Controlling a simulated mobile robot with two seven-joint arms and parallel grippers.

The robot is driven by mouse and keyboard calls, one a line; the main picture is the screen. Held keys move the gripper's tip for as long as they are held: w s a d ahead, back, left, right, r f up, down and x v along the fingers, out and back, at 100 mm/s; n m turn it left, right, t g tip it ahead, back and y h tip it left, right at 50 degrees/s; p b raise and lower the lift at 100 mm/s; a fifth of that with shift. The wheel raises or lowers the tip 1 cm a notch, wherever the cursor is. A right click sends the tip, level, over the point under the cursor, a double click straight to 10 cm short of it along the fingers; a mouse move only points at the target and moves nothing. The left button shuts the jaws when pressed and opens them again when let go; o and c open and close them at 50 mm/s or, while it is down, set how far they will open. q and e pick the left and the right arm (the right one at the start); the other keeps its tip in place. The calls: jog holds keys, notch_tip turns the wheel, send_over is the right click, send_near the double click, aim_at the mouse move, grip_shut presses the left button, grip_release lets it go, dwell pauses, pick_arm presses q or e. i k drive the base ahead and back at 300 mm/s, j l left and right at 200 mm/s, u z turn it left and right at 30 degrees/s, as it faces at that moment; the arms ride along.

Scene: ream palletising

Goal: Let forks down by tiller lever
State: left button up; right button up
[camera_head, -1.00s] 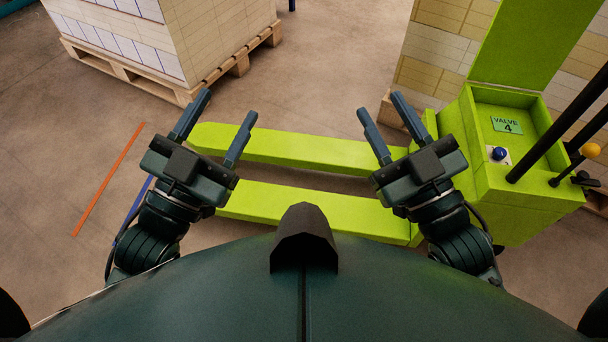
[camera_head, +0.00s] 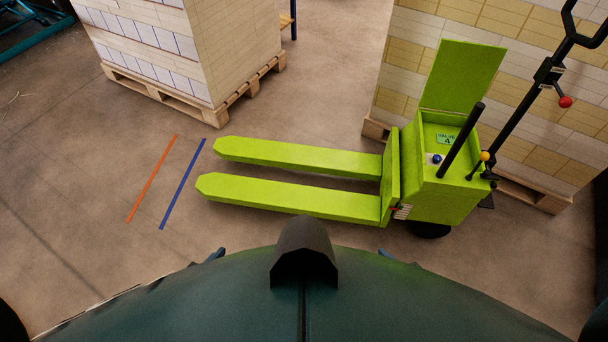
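A lime-green pallet truck stands right of centre, its body (camera_head: 450,196) at the right. Its two bare forks, the far fork (camera_head: 295,156) and the near fork (camera_head: 290,199), point left; their height off the floor is hard to judge. The black tiller (camera_head: 531,95) leans up to the right, with a short red-knobbed lever (camera_head: 565,102) on it. A yellow-knobbed lever (camera_head: 484,157) stands by the body. Only small tips of my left gripper (camera_head: 216,254) and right gripper (camera_head: 386,254) show above my own body, well away from the levers; their opening is hidden.
A loaded wooden pallet (camera_head: 165,93) stands at the upper left. A tall stack of cream and yellow reams (camera_head: 405,70) stands behind the truck. An orange line (camera_head: 152,178) and a blue line (camera_head: 183,183) mark the floor left of the forks. Floor around them is clear.

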aim_at(564, 101)
jog(key=l+z, duration=0.1)
jog(key=z, duration=1.4)
jog(key=i+l, duration=0.3)
jog(key=l, duration=0.15)
jog(key=i+l, duration=0.25)
jog(key=l, duration=0.2)
jog(key=i+l, duration=0.3)
jog(key=l, duration=0.15)
jog(key=j+u, duration=0.05)
